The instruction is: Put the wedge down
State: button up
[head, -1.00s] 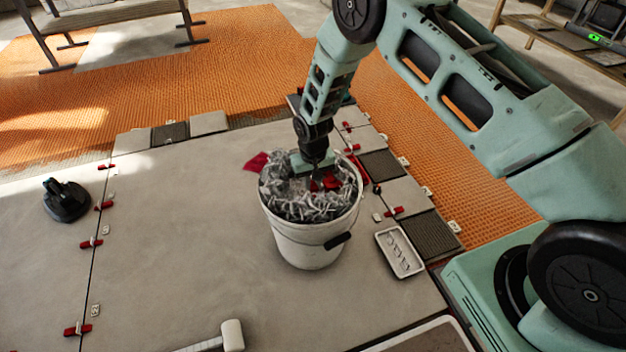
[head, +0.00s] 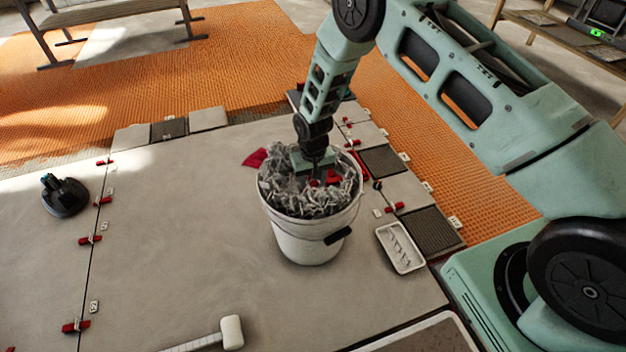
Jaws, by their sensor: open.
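A white bucket (head: 305,244) stands on the large grey tiles, filled with grey scraps (head: 300,202). A red wedge (head: 333,176) lies among the scraps inside it. My gripper (head: 318,178) points down into the bucket's mouth, at the red wedge. Its jaws are open; the fingertips are small and partly hidden by the scraps, so I cannot tell whether they touch the wedge. Another red piece (head: 255,158) shows at the bucket's far left, beyond the rim.
Red wedges with white clips (head: 76,327) sit along the tile joints. A white tray (head: 400,248) lies right of the bucket, a white-headed mallet (head: 232,332) in front. A black suction cup (head: 65,197) stands at left. The tile left of the bucket is mostly clear.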

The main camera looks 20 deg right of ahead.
jog(key=shift+r, duration=0.15)
notch_tip(320, 180, up, 7)
jog(key=p, duration=0.5)
